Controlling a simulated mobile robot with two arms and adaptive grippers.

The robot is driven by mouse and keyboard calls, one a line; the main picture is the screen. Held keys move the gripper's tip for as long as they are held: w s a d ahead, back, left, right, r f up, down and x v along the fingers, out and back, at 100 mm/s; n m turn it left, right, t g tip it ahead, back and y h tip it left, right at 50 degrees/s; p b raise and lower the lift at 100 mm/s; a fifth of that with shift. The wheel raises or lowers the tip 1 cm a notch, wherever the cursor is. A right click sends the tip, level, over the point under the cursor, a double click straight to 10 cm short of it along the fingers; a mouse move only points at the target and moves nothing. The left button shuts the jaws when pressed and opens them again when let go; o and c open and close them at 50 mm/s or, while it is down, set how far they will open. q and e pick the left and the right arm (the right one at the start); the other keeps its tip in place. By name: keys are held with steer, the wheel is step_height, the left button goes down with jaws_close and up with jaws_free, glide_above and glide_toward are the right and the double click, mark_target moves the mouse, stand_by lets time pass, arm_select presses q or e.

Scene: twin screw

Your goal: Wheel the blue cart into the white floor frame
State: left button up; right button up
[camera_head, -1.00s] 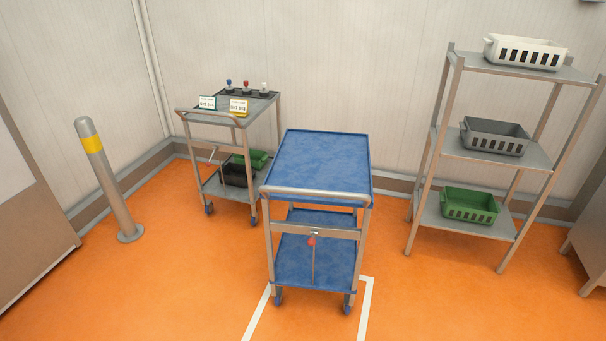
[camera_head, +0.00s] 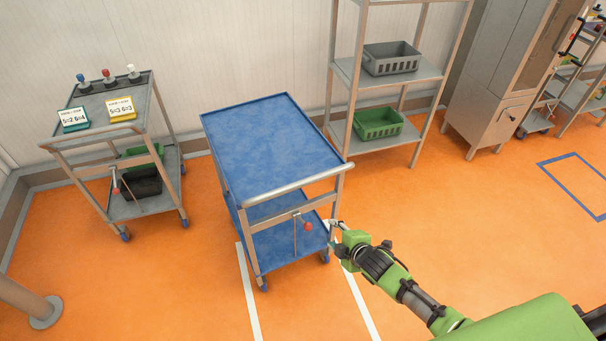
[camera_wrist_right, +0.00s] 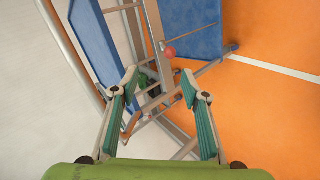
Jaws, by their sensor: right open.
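The blue cart (camera_head: 268,150) stands upright in the middle of the head view, its silver push handle (camera_head: 295,183) toward me. A red knob (camera_head: 308,227) on a thin rod hangs below the handle; it also shows in the right wrist view (camera_wrist_right: 170,52). The white floor frame (camera_head: 249,295) shows as two lines running from the cart's near end toward me; its far part is hidden by the cart. My right gripper (camera_head: 335,224) is open beside the cart's near right corner post. In the wrist view its open fingers (camera_wrist_right: 160,82) point at the cart's frame. My left gripper is not in view.
A grey cart (camera_head: 110,105) with signs and buttons stands left. A shelf rack (camera_head: 345,70) with baskets stands behind right. A post base (camera_head: 44,312) is at the lower left, a cabinet (camera_head: 497,80) and blue floor frame (camera_head: 575,185) at right. Orange floor is clear at right.

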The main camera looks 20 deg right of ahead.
mark_target(306, 185)
steer(key=w+a+r+n+t+y+p, duration=0.15)
steer(key=w+r+n, duration=0.3)
steer(key=r, duration=0.85)
steer(key=shift+m, duration=0.25)
steer(key=b+x, duration=0.7)
steer(key=x, duration=0.1)
steer(key=b+x, duration=0.4)
steer(key=x, duration=0.1)
steer(key=shift+w+a+r+b, duration=0.2)
steer(key=shift+a+r+b, duration=0.05)
steer(key=shift+a+b, duration=0.1)
steer(key=shift+w+a+f+b, duration=0.15)
steer(key=shift+w+b, duration=0.15)
steer(key=shift+w, duration=0.25)
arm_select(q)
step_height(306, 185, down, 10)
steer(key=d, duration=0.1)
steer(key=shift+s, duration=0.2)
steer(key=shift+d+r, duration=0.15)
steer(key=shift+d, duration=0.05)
arm_select(e)
jaws_close()
